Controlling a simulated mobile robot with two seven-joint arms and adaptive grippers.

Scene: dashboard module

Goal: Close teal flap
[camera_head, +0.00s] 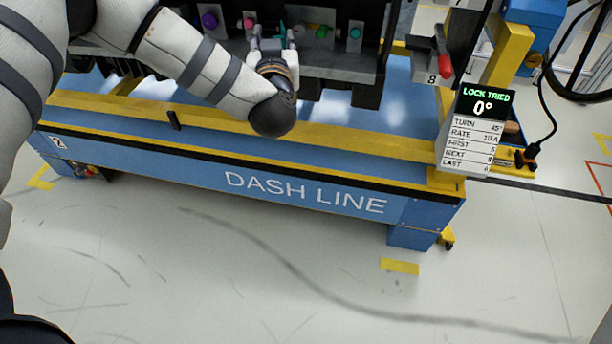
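The dashboard module (318,66) is a dark unit at the top of the view, cut off by the upper edge. Small teal parts show on its grey face: one (279,30) right at my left gripper and another (355,33) farther right. I cannot tell which, if either, is the teal flap, or how far it stands open. My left gripper (273,38) is at the module's face, pointing away from me. Its wrist hides much of it, so contact and the fingertips' opening are unclear. My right gripper is out of view.
The blue and yellow DASH LINE bench (300,190) runs below the module. A purple knob (209,20) and a red-handled lever (442,52) flank the work area. A sign (478,130) at right reads "LOCK TRIED 0°". The floor in front is clear.

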